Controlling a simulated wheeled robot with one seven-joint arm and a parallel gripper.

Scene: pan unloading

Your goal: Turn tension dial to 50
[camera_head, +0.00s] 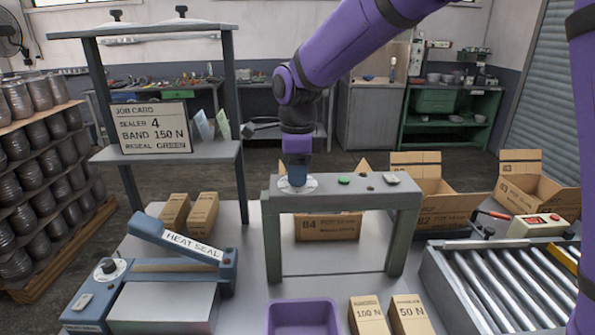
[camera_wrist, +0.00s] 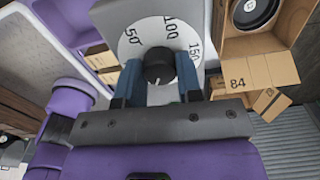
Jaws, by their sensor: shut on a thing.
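The tension dial is a white disc (camera_head: 311,184) on top of the grey-green strapping arch (camera_head: 345,192). In the wrist view the dial face (camera_wrist: 146,36) shows the marks 50, 100 and 150, with 50 at left, 100 at top and 150 at right. A black knob (camera_wrist: 158,66) stands at its centre. My gripper (camera_head: 297,182) points down onto the dial. In the wrist view its blue fingers (camera_wrist: 159,76) are shut on the knob, one on each side. I cannot make out which mark the knob points to.
A green button (camera_head: 344,180) and a grey piece (camera_head: 391,178) sit right of the dial. The heat sealer (camera_head: 180,240), a purple tray (camera_head: 303,316), boxes marked 100 N (camera_head: 368,315) and 50 N (camera_head: 411,314), and a roller conveyor (camera_head: 500,290) surround the arch. A job card (camera_head: 154,128) reads "BAND 150 N".

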